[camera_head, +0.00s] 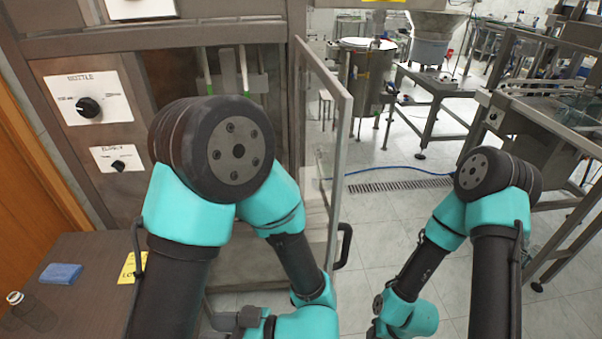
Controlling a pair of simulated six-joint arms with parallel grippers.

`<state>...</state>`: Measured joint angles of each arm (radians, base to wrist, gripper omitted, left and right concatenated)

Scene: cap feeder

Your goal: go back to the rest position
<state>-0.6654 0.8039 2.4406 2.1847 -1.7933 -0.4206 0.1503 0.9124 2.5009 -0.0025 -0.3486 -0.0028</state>
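My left arm, teal and black, rises from the bottom left, bends in front of the machine cabinet and runs down to the bottom edge. My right arm, also teal and black, bends at the right and runs down to the bottom middle. Neither gripper's fingers show in the head view; both arms' lower ends reach toward or past the bottom edge. Whether either gripper holds anything is hidden.
The cabinet has two knob panels (108,97) and an open glass door (341,140) with a black handle (345,246). A side table (75,285) holds a blue cloth (61,273), a yellow note (131,268) and a bottle (32,312). A conveyor frame (555,125) stands right.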

